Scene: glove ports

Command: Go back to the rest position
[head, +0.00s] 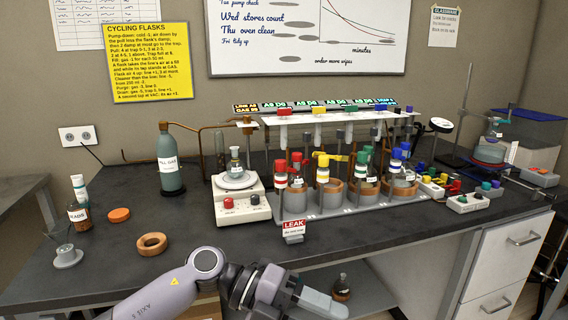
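My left arm comes in from the bottom left, in front of the bench's front edge. Its gripper (322,303) points right, low in the picture and apart from everything on the bench. The fingers are seen from the side and partly cut by the bottom edge, so I cannot tell whether they are open or shut. I see nothing held in them. My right gripper is not in view.
The dark bench (190,275) carries a flask rack (335,208), a stirrer (241,205), a grey gas bottle (170,165) and a cork ring (152,244). A red LEAK sign (293,227) stands at the rack's front. A small flask (342,288) sits on a lower shelf, near my gripper.

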